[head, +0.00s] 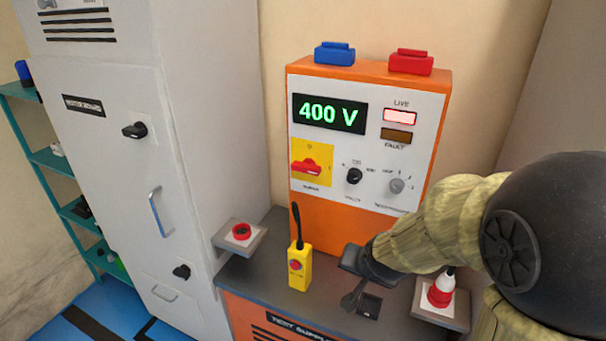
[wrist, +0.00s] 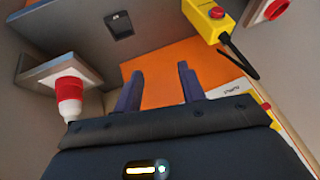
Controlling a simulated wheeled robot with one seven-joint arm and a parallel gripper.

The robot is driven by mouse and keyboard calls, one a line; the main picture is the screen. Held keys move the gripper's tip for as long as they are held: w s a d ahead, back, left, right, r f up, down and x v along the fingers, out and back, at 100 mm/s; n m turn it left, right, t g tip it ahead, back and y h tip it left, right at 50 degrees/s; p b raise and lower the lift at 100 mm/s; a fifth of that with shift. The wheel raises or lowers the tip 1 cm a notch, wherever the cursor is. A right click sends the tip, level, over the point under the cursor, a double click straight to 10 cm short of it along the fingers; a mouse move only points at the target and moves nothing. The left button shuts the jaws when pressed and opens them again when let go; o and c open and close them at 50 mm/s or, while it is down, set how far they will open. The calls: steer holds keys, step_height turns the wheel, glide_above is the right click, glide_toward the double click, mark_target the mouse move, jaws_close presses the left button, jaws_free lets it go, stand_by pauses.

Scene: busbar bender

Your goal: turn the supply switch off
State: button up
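The supply switch (head: 306,167) is a red rotary handle on a yellow plate, at the lower left of the white panel of the orange test supply (head: 330,228). Its handle lies about level, slightly tilted. The display (head: 329,113) reads 400 V in green and the LIVE lamp (head: 400,116) is lit pale red. My gripper (head: 352,282) is in front of the supply, below and to the right of the switch, and not touching it. In the wrist view my gripper (wrist: 162,88) has its two fingers apart with nothing between them, facing the orange front.
A yellow pendant (head: 299,267) with a black aerial stands on the grey bench, left of my gripper. A red-and-white plug (head: 440,290) sits on a bracket at right. A red socket (head: 241,231) is at left. A grey cabinet (head: 125,190) stands further left.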

steer(key=w+a+r+m+t, duration=0.2)
steer(key=w+a+m+t, duration=0.2)
steer(key=w+a, duration=0.35)
steer(key=m+t+h+b, duration=0.3)
steer(key=m+t, duration=0.2)
steer(key=m, duration=0.4)
glide_toward(304, 170)
steer(key=s+a+f, duration=0.1)
steer(key=s+f, duration=0.3)
steer(key=s+a+m+h, duration=0.1)
steer(key=s+a+r+m+t+h, duration=0.1)
steer(key=m, duration=0.1)
steer(key=s+a+m+h, duration=0.1)
steer(key=a+m+h, duration=0.1)
steer(key=shift+r, duration=0.4)
steer(key=p+x, duration=0.1)
steer(key=x, duration=0.4)
steer(key=p+x, duration=0.1)
steer(key=x, duration=0.5)
steer(key=p+x, duration=0.2)
steer(key=x, duration=0.4)
steer(key=shift+w+d+r, duration=0.2)
steer(key=shift+c, duration=0.4)
